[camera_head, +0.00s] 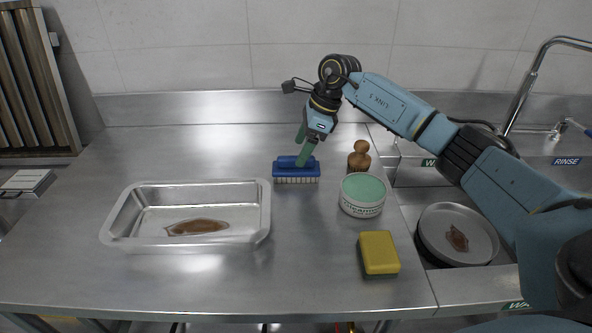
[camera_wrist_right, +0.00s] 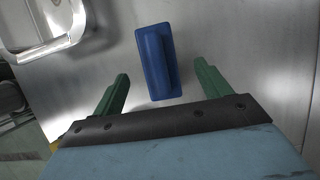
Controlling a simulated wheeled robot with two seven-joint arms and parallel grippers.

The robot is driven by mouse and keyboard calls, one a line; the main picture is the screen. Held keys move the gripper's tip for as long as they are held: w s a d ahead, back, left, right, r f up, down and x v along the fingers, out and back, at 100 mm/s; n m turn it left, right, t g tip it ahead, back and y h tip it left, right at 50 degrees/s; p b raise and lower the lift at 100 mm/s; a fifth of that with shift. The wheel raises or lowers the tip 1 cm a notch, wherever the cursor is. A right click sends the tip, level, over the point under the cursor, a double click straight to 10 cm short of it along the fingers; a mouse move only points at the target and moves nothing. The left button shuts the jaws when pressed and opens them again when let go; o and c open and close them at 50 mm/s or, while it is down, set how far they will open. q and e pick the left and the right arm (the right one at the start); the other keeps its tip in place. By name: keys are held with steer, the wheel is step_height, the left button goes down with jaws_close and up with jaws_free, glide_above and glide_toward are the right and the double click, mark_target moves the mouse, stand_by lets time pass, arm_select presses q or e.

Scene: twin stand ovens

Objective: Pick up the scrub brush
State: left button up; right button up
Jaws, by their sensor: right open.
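The scrub brush (camera_head: 296,173) is blue with pale bristles and stands on the steel counter, bristles down, right of the metal tray. In the right wrist view the brush (camera_wrist_right: 158,62) lies ahead of the open fingers, its near end close to the gap between them. My right gripper (camera_head: 304,152) points down at the brush from above and behind; its green fingers (camera_wrist_right: 160,86) are spread with nothing between them. In the head view one finger overlaps the brush's top, and I cannot tell whether they touch. My left gripper is not in view.
A metal tray (camera_head: 128,239) with a brown stain is on the left. A tub of green paste (camera_head: 362,196), a wooden-knobbed brush (camera_head: 359,158) and a yellow sponge (camera_head: 378,252) stand to the right. Beyond is a sink with a stained pan (camera_head: 484,222).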

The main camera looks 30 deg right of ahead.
mark_target(296, 157)
steer(key=x, duration=0.5)
steer(key=shift+s+f, duration=0.2)
steer(key=shift+f, duration=0.05)
steer(key=c, duration=1.1)
step_height(296, 157, up, 10)
steer(key=shift+r+p, duration=0.1)
steer(key=shift+p, duration=0.2)
steer(key=o, duration=0.5)
steer(key=c, duration=0.4)
